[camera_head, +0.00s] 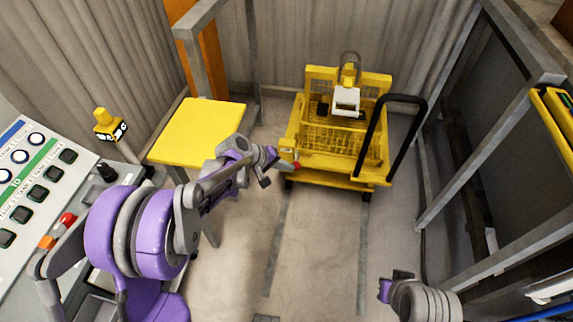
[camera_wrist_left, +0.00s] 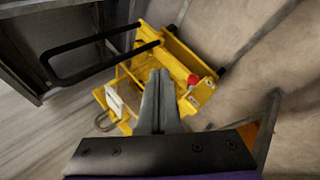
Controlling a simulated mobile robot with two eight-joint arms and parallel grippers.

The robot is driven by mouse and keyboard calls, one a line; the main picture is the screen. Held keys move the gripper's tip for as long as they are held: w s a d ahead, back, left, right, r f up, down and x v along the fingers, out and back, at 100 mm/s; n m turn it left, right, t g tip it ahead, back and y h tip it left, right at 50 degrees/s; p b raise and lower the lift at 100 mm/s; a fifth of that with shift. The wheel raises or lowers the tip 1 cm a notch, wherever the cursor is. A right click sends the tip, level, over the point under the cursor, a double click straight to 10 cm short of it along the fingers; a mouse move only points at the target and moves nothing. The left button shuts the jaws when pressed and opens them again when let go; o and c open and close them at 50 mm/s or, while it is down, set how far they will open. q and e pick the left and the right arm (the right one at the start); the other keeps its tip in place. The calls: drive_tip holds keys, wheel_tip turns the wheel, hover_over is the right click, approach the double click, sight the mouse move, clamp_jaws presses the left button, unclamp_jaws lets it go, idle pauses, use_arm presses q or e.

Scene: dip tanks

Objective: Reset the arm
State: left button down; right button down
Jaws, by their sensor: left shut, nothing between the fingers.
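My left arm, purple and grey, reaches in from the left in the head view. Its gripper (camera_head: 272,167) points toward the yellow cart and looks shut and empty. In the left wrist view the gripper's fingers (camera_wrist_left: 158,92) are together with nothing between them, and the cart (camera_wrist_left: 180,62) lies beyond them. In the head view the yellow cart (camera_head: 318,172) stands on the floor with a wire basket (camera_head: 342,150) and a black handle. Part of my right arm shows at the bottom right of the head view; its fingertips cannot be made out clearly.
A yellow table (camera_head: 197,130) stands left of the cart. A control panel (camera_head: 35,185) with knobs and buttons is at the far left. A grey metal frame (camera_head: 470,160) stands on the right. Floor between the rails (camera_head: 315,245) is clear.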

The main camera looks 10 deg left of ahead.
use_arm(q)
drive_tip(key=shift+r, duration=0.1)
idle(0.5)
drive_tip(key=s+a+r+m+y+p, duration=0.25)
drive_tip(key=s+r+p, duration=0.25)
drive_tip(key=s+r, duration=0.9)
drive_tip(key=s+a+r+m+y+p, duration=0.1)
drive_tip(key=s+a+m+y+p, duration=0.1)
drive_tip(key=s, duration=0.6)
drive_tip(key=s+a+r+m+y+p, duration=0.1)
drive_tip(key=s+a+m+y+p, duration=0.1)
drive_tip(key=s, duration=0.5)
drive_tip(key=shift+s+r+p, duration=0.3)
drive_tip(key=shift+s+p, duration=0.1)
drive_tip(key=shift+p, duration=0.1)
drive_tip(key=shift+y, duration=0.25)
